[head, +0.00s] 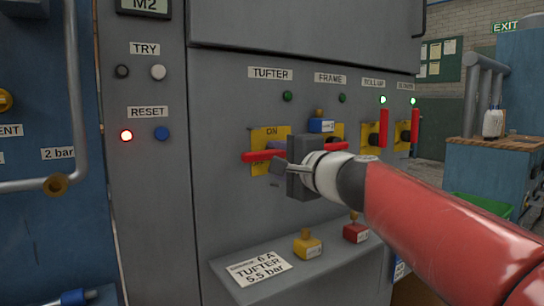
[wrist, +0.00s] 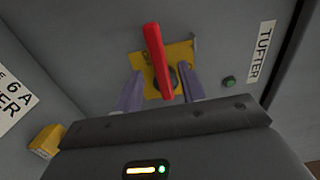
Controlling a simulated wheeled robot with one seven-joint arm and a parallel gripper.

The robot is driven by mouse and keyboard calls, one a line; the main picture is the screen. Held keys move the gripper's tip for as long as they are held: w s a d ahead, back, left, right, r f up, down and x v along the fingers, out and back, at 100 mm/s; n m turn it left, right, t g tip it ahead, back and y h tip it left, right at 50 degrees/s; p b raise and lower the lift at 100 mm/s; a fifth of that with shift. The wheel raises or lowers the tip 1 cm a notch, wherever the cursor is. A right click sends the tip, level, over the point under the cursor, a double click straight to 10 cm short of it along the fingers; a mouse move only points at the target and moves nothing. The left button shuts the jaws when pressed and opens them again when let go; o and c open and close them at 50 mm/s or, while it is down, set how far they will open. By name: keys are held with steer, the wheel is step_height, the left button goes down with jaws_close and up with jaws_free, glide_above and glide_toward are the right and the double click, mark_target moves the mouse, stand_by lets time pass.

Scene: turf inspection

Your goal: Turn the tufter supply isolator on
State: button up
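The tufter supply isolator has a yellow plate (head: 268,134) with "ON" at its top and a red handle (head: 257,156) lying horizontal, under the TUFTER label (head: 270,73). The green lamp (head: 288,96) above it looks unlit. My gripper (head: 280,168) is in front of the isolator and hides part of the plate and hub. In the wrist view, the red handle (wrist: 157,57) runs between the two open fingers of my gripper (wrist: 163,80), with a visible gap on each side. The fingertips are close to the yellow plate (wrist: 180,52).
The FRAME isolator at right carries a blue-tagged padlock (head: 321,122). Two isolators further right have upright red handles (head: 384,127) and lit green lamps. A sloped shelf below holds a "6 A TUFTER 5.5 bar" card (head: 258,268), a yellow padlock (head: 307,246) and a red padlock (head: 356,231).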

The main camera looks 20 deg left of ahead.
mark_target(268, 156)
steer(key=p+x, duration=0.1)
steer(key=x, duration=0.4)
jaws_close()
